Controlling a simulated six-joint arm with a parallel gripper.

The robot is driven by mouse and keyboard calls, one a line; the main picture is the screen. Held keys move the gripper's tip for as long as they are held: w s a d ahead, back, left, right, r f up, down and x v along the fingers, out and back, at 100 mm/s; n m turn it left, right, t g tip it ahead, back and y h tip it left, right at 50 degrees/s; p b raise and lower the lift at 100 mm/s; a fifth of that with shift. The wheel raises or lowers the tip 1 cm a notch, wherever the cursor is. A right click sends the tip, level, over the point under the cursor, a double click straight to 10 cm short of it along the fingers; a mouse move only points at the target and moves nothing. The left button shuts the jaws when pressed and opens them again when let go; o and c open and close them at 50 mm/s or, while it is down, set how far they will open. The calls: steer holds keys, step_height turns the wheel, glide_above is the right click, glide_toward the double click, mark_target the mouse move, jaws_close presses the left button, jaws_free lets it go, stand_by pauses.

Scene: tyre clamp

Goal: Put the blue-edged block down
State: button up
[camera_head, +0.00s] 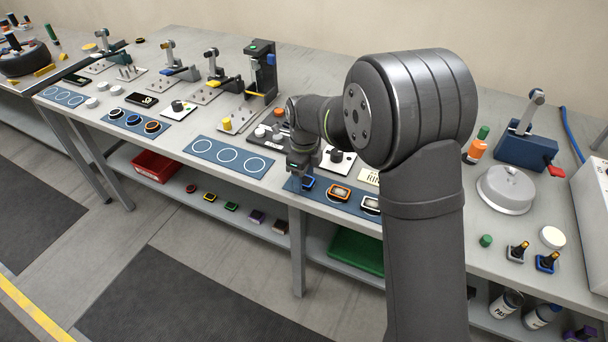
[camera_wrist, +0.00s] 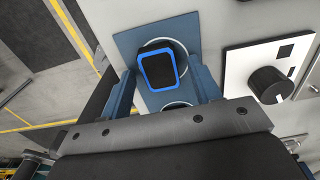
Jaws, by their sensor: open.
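The blue-edged block (camera_wrist: 160,71) has a dark top and a bright blue rim. It sits over a white circle of the blue mat (camera_wrist: 128,42), a little towards the circle's lower left in the wrist view. In the head view the block (camera_head: 309,184) is at the left end of the mat (camera_head: 328,205), partly hidden by my gripper. My gripper (camera_head: 301,179) is low over the mat. In the wrist view its blue fingers (camera_wrist: 165,85) stand apart, one on either side of the block, with visible gaps.
An orange-edged block (camera_head: 339,193) and a white-edged block (camera_head: 371,204) stand on the same mat to the right. A white plate with a black knob (camera_wrist: 268,84) is close to the right finger. An empty three-circle mat (camera_head: 228,157) lies to the left.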

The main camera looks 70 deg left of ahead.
mark_target(304, 180)
step_height(304, 180, up, 12)
steer(key=shift+r, duration=0.15)
stand_by(0.3)
step_height(304, 180, down, 12)
steer(key=shift+r, duration=1.7)
